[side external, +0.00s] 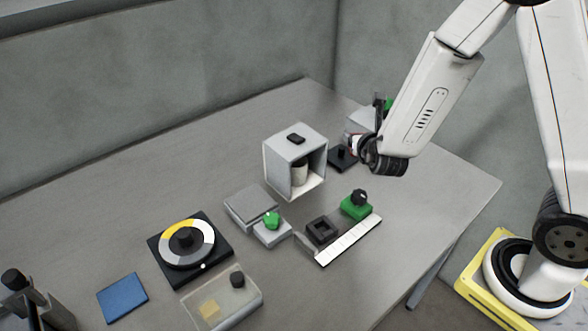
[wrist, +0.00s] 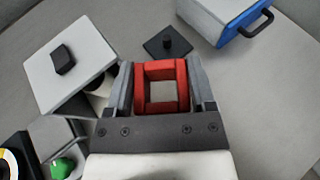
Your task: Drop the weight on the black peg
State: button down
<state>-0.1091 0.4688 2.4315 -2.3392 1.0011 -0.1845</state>
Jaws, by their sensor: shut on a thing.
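My gripper (wrist: 161,76) is shut on a red square ring, the weight (wrist: 160,69), which has an open square hole in its middle. In the side external view my gripper (side external: 360,144) is at the back right of the table, and the weight is mostly hidden there. The black peg (wrist: 167,42) stands upright on a dark square base, ahead of the weight in the wrist view and apart from it. It also shows in the side external view (side external: 342,154), just left of my gripper, with nothing visible on it.
A grey open-fronted box (side external: 285,160) holding a white cylinder stands left of the peg. A blue-sided box (wrist: 228,18) with a black handle is to its right in the wrist view. A green block (side external: 355,208) and a dial (side external: 204,240) are nearer the front.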

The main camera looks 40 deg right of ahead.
jog(key=d, duration=0.2)
jog(key=s+d+m+g+h, duration=0.1)
jog(key=d, duration=0.1)
jog(key=d+m+h, duration=0.1)
jog(key=shift+s+d+f, duration=0.2)
jog(key=shift+d+f, duration=0.05)
jog(key=shift+d, duration=0.15)
send_over(343, 147)
jog(key=f, duration=0.5)
jog(key=s+f, duration=0.1)
jog(key=f, duration=0.2)
jog(key=shift+a+f, duration=0.15)
jog(key=shift+f, duration=0.05)
jog(key=shift+w+f, duration=0.45)
jog(key=shift+w, duration=0.05)
jog(key=shift+w+f, duration=0.25)
jog(key=shift+f, duration=1.6)
jog(key=shift+f, duration=0.1)
